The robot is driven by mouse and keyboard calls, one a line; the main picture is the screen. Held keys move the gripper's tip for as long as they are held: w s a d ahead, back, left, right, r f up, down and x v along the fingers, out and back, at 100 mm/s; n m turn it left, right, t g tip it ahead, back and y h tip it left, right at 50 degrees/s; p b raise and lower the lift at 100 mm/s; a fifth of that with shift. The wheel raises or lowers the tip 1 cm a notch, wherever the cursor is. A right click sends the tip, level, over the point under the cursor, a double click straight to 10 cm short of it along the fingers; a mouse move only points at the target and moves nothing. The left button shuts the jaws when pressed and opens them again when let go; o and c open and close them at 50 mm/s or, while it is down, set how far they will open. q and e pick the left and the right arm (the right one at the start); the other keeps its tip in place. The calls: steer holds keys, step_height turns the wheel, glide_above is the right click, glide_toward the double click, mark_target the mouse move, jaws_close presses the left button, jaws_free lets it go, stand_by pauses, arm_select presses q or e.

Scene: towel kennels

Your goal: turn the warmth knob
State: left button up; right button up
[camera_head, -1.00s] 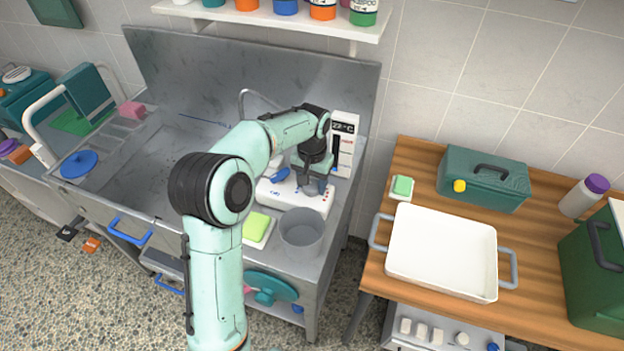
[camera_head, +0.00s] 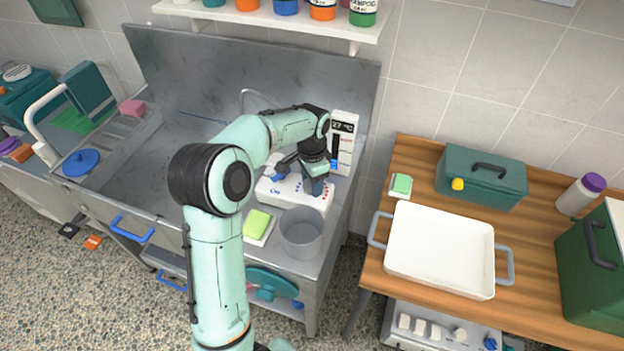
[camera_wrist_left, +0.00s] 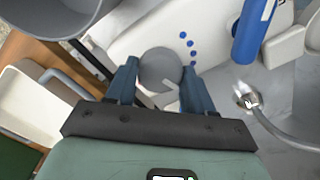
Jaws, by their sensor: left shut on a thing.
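The warmth knob is a round grey knob (camera_wrist_left: 160,68) with a pale pointer mark, on a white control unit (camera_head: 290,195). In the left wrist view it sits between the two dark blue fingers of my left gripper (camera_wrist_left: 160,80), which is shut on it. Several blue dots (camera_wrist_left: 187,44) curve beside the knob. In the head view my left gripper (camera_head: 305,178) is over the unit and hides the knob. A white display panel (camera_head: 343,142) behind it appears to read 27 °C. My right gripper is not in view.
A grey pot (camera_head: 301,234) and a green sponge (camera_head: 257,223) stand just in front of the unit. A blue handle (camera_wrist_left: 254,28) is close beside the gripper. The wooden table (camera_head: 405,158) at right bears a white tray (camera_head: 440,208) and a teal box (camera_head: 483,190).

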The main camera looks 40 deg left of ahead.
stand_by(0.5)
arm_select(q)
steer(key=o, duration=1)
steer(key=shift+o, duration=0.2)
step_height(320, 180, up, 14)
steer(key=shift+f+p, duration=0.25)
steer(key=shift+p, duration=0.2)
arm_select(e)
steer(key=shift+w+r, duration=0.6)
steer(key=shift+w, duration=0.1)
arm_select(q)
steer(key=shift+f, duration=0.1)
